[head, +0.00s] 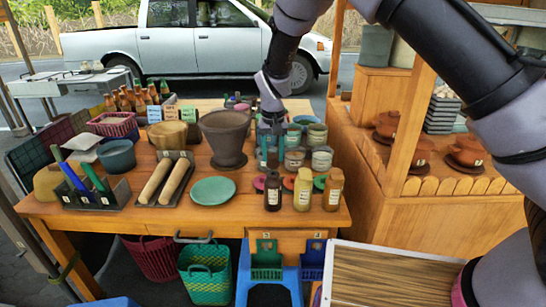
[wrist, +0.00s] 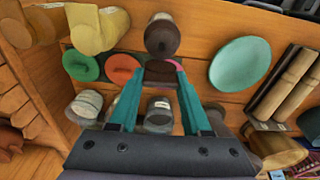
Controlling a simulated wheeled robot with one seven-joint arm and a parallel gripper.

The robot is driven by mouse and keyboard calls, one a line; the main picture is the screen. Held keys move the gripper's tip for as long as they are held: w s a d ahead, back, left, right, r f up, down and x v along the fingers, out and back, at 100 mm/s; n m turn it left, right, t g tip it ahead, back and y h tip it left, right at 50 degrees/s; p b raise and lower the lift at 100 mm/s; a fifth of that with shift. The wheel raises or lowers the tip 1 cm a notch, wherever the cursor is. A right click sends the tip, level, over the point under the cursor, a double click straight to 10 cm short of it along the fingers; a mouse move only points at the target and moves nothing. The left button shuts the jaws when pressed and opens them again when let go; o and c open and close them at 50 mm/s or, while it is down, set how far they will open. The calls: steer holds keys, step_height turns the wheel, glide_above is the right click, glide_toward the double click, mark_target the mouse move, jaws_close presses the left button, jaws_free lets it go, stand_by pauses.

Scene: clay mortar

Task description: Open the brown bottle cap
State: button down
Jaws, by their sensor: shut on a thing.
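The brown bottle (head: 272,192) stands upright at the front edge of the wooden table, the leftmost in a row of three bottles. It also shows in the wrist view (wrist: 162,36), ahead of the fingertips. My gripper (head: 267,160) is just behind it, pointing down. In the wrist view my gripper's teal fingers (wrist: 160,84) close on a small dark brown piece (wrist: 160,71) that looks like a cap. It appears apart from the bottle and partly covers a pink disc. I cannot tell whether the bottle's mouth is open.
A yellow bottle (head: 303,188) and an orange-brown bottle (head: 333,189) stand to the right. Red (wrist: 123,69) and green (wrist: 80,65) discs lie nearby. Several jars (head: 321,158) stand behind. A teal plate (head: 213,190) and a large clay mortar (head: 226,135) are to the left.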

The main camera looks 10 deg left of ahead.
steer(key=shift+w+f+g, duration=0.2)
steer(key=shift+g, duration=0.4)
steer(key=shift+s+f, duration=0.1)
steer(key=c, duration=0.6)
jaws_free()
steer(key=shift+c, duration=0.2)
steer(key=shift+a, duration=0.1)
steer(key=shift+r, duration=0.45)
step_height(320, 180, up, 10)
steer(key=shift+w, duration=0.3)
steer(key=shift+r, duration=0.1)
